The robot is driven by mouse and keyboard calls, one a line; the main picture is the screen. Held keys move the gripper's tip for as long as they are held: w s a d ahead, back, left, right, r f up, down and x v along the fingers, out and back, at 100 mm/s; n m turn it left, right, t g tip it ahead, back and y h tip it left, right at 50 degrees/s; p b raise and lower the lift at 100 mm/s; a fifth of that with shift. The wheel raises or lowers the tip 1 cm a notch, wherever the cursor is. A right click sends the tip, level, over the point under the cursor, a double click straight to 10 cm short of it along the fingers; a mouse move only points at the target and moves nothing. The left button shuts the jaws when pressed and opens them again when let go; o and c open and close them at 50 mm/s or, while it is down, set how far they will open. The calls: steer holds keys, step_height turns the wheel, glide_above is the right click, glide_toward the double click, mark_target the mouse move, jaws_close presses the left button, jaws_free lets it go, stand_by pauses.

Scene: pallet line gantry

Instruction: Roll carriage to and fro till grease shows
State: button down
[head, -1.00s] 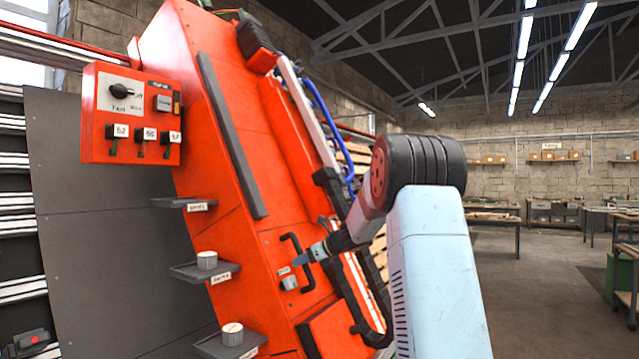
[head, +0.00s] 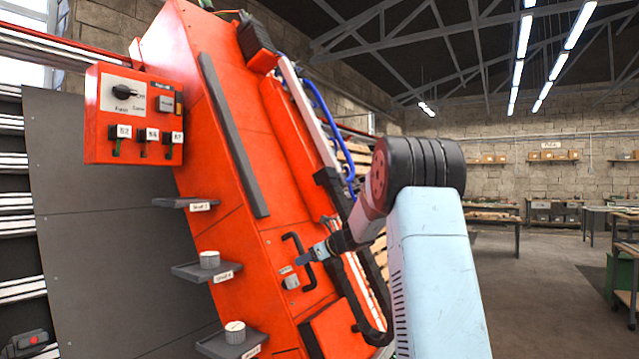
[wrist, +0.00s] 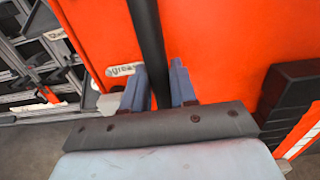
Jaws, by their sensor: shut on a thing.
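The tall orange carriage (head: 240,245) stands tilted in the head view, with a black bar handle (head: 290,240) on its front face. My gripper (head: 313,253) is shut on this handle. In the wrist view the black bar (wrist: 148,40) passes between my two blue fingers (wrist: 160,88). A small grey fitting (head: 290,282) sits on the carriage just below the handle. A white label (wrist: 124,69), seemingly reading "Grease", shows beside the fingers in the wrist view. I cannot make out any grease on the fitting.
A red control box (head: 133,115) with a knob and several switches is at upper left. Small dark shelves (head: 190,272) stick out from the carriage; two hold round tins. A dark panel (head: 100,240) stands left. Open floor (head: 540,290) lies to the right.

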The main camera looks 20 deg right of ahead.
mark_target(284, 268)
steer(key=shift+a, duration=0.55)
steer(key=shift+s+a+f, duration=0.15)
steer(key=shift+s+a, duration=0.15)
steer(key=shift+a, duration=0.4)
steer(key=shift+s+a+r, duration=0.2)
steer(key=shift+s+a, duration=0.6)
steer(key=shift+s, duration=0.1)
steer(key=shift+s+a+f, duration=0.1)
steer(key=shift+s+a, duration=0.05)
steer(key=shift+a, duration=0.1)
